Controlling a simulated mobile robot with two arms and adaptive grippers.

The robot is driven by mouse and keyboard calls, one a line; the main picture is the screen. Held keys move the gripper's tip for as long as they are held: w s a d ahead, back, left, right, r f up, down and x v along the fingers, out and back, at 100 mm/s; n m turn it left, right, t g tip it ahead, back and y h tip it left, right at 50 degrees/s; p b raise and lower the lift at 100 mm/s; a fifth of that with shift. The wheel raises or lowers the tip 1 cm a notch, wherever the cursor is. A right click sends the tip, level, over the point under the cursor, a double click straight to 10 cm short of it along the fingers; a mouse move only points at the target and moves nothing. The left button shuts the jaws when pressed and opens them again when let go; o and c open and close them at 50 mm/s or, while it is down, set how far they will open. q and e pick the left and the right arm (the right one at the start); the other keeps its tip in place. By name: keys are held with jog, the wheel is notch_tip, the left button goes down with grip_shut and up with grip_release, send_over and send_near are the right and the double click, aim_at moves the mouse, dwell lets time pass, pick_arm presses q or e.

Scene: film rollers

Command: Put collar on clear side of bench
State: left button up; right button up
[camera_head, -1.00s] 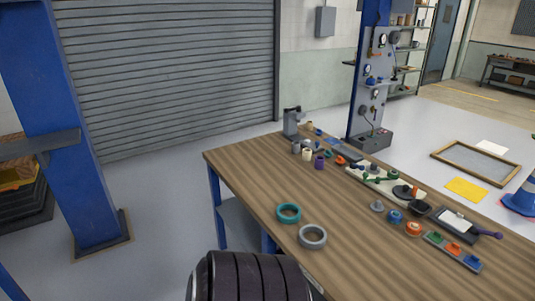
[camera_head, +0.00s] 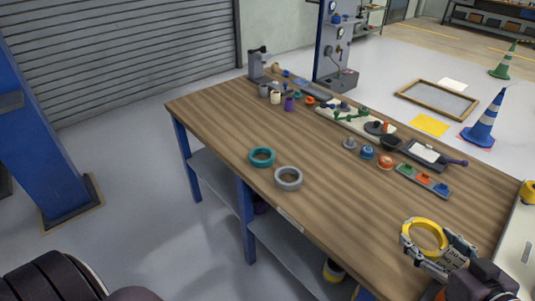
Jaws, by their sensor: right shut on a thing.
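My right gripper (camera_head: 432,250) is at the lower right, shut on a yellow ring-shaped collar (camera_head: 438,229). The yellow collar is over the near right part of the wooden bench (camera_head: 340,205); I cannot tell whether it touches the top. A teal ring (camera_head: 262,157) and a grey ring (camera_head: 288,178) lie flat on the bench's left part, close together near the front edge. My left gripper is out of view; only a dark part of my left arm shows at the bottom left.
Several small parts, a pale tray (camera_head: 350,122), a clipboard (camera_head: 425,153) and a strip of coloured pieces (camera_head: 423,180) line the bench's far side. The wood between the grey ring and my right gripper is bare. A blue striped cone (camera_head: 482,122) stands on the floor beyond.

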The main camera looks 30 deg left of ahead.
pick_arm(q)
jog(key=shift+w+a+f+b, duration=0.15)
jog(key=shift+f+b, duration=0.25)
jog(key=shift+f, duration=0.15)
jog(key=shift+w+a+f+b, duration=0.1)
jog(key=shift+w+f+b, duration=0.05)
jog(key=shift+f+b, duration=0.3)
pick_arm(e)
jog(key=w+a+r+m+t+h, duration=0.1)
jog(key=w+a+r, duration=0.1)
jog(key=w+a, duration=0.5)
jog(key=shift+a+r+m+h, duration=0.35)
jog(key=shift+a+m+h, duration=0.05)
jog(key=shift+a, duration=0.8)
send_over(372, 247)
notch_tip(372, 247, down, 15)
jog(key=shift+w+r, duration=0.1)
jog(key=shift+r, duration=0.05)
jog(key=shift+f, duration=2.65)
jog(key=o, duration=1.2)
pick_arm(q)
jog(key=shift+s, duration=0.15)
